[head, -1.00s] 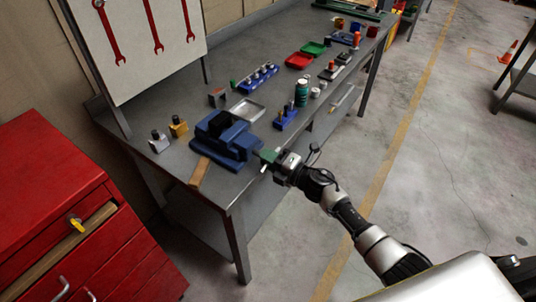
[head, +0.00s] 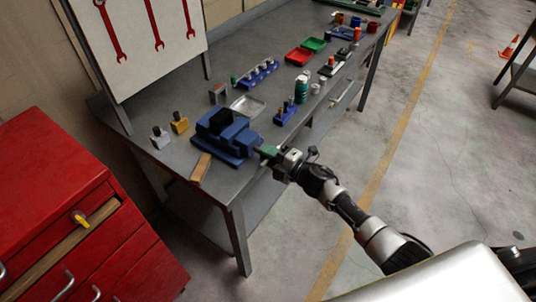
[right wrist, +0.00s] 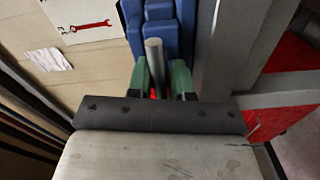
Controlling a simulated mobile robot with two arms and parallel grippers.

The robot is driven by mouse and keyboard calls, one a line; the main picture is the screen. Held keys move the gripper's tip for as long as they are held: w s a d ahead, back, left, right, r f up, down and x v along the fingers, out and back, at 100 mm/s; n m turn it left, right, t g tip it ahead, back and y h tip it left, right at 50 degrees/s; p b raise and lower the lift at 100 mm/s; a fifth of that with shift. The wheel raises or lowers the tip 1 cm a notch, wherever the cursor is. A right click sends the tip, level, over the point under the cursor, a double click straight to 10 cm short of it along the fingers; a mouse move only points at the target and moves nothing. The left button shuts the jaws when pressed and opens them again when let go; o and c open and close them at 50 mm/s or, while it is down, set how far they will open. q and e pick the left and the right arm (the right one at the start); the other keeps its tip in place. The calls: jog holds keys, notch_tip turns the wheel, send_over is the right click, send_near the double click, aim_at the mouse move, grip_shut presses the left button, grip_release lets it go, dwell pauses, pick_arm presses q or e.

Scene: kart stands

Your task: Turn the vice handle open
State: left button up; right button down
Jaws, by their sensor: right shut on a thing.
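The blue vice (head: 228,137) sits on the near end of the grey workbench. It also shows at the top of the right wrist view (right wrist: 160,25). The vice handle (right wrist: 154,58), a grey metal bar, stands between the green fingers of my right gripper (right wrist: 160,82). In the head view my right gripper (head: 268,153) is at the front right side of the vice, past the bench edge, with its fingers closed around the handle. The fingers hide most of the handle in the head view. My left gripper is not in view.
The workbench (head: 186,154) carries a wooden piece (head: 201,168), a metal tray (head: 247,106), a blue holder (head: 285,114), and red (head: 298,57) and green (head: 314,45) trays. A red drawer cabinet (head: 50,170) stands at left. The floor right of the bench is open.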

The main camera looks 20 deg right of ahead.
jog(key=c, duration=1.1)
grip_release()
jog(key=shift+o, duration=0.2)
jog(key=b+v, duration=0.2)
jog(key=v, duration=0.9)
